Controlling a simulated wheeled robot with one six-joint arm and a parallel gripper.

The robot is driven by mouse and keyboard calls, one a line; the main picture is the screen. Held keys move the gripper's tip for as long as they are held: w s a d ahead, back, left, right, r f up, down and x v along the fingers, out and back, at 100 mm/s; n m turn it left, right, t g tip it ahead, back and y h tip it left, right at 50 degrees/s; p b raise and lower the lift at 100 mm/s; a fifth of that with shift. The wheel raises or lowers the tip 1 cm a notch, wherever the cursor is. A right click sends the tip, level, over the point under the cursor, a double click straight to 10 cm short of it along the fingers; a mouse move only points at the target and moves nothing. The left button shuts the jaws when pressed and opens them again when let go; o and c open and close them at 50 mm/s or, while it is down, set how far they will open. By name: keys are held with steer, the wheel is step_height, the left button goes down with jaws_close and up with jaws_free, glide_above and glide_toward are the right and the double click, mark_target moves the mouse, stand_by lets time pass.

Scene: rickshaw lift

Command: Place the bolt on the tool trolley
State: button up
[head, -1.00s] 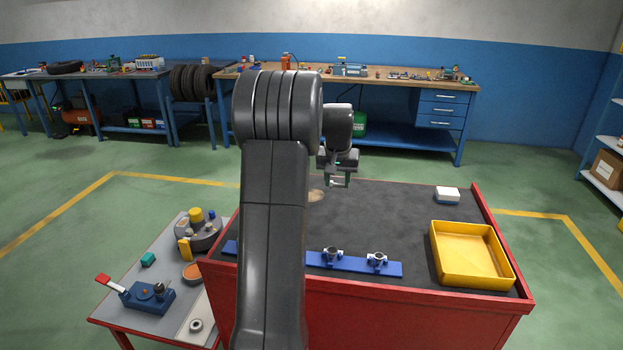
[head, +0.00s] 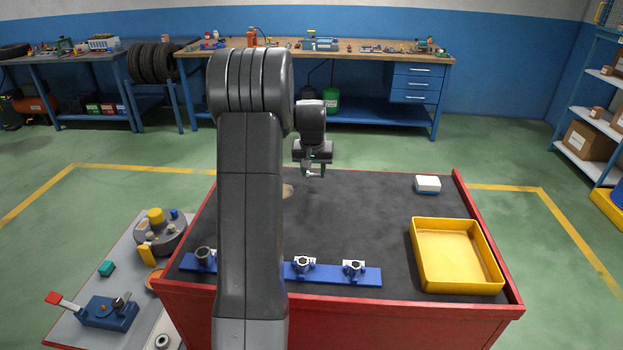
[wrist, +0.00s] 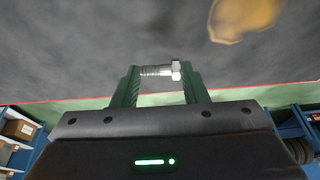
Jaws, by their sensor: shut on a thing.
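My gripper (head: 313,172) is above the far part of the red tool trolley (head: 400,304), over its dark top. In the wrist view, my gripper (wrist: 159,73) is shut on a silver bolt (wrist: 158,71). The bolt lies crosswise between the green fingers, with its hex head to the right and threaded shank to the left. The bolt is very small in the head view. My arm hides part of the trolley top.
A blue rail (head: 330,277) with several metal holders lies along the near edge. A tan patch shows on the top (wrist: 240,18). The trolley's middle is clear.

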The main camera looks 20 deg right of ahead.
mark_target(314, 186)
steer(key=shift+f, duration=1.55)
steer(key=shift+f, duration=0.1)
steer(key=o, duration=1)
steer(key=shift+c, duration=0.2)
steer(key=v, duration=1.2)
